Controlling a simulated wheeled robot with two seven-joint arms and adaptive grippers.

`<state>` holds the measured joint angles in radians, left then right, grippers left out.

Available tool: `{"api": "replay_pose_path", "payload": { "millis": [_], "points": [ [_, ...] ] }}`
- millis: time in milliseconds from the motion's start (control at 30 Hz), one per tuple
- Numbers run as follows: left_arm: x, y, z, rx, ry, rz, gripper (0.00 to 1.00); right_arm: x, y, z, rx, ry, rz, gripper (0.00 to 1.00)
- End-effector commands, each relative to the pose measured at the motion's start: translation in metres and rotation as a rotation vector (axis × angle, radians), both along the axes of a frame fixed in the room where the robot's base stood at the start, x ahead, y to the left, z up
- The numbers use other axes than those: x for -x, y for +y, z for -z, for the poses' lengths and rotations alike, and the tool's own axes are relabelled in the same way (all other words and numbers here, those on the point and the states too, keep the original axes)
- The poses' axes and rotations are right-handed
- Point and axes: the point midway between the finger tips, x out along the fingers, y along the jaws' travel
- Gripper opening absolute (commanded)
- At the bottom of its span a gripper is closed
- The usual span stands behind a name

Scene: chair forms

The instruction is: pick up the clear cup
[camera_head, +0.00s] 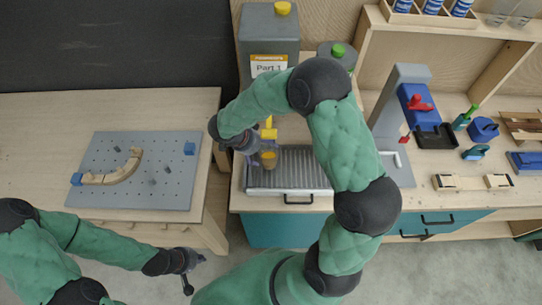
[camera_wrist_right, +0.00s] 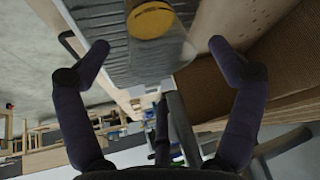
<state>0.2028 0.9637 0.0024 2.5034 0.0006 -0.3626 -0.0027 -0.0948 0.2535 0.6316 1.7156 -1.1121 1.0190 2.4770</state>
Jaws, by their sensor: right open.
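A clear cup (camera_head: 268,160) with amber content stands on the ridged metal tray, below a yellow tap (camera_head: 268,130). In the right wrist view a round yellow surface (camera_wrist_right: 152,20), seemingly the cup's content, shows at the top, beyond the fingertips. My right gripper (camera_head: 249,143) is just left of the cup in the head view; its fingers are spread apart in the wrist view (camera_wrist_right: 160,50), with nothing gripped. My left gripper (camera_head: 190,268) hangs low over the floor, away from the cup; its finger gap is unclear.
The ridged tray (camera_head: 295,177) lies under a grey "Part 1" container (camera_head: 268,35). My right arm hides part of this bench. A pegboard (camera_head: 105,195) with a curved wooden piece is on the left table. Tools fill the right bench. Other clear cups (camera_head: 521,14) stand upper right.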

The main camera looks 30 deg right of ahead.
Motion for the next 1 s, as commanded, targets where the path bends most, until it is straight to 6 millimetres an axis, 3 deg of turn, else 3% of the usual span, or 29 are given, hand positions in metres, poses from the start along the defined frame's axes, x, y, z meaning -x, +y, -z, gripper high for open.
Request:
{"api": "replay_pose_path", "payload": {
  "millis": [400, 667, 833, 1000],
  "points": [
    [0.0, 0.0, -0.009, 0.0, 0.0, 0.0, 0.0, 0.001, -0.024, 0.043, -0.001, 0.002, 0.001, 0.92],
    [0.0, 0.0, -0.009, 0.0, 0.0, 0.0, 0.0, 0.0, -0.025, 0.045, -0.001, -0.001, 0.0, 0.92],
    [0.0, 0.0, -0.009, 0.0, 0.0, 0.0, 0.0, 0.001, -0.025, 0.045, -0.001, 0.001, -0.001, 0.54],
    [0.0, 0.0, -0.009, 0.0, 0.0, 0.0, 0.0, 0.001, -0.025, 0.045, -0.001, 0.001, -0.001, 0.53]
  ]
}}
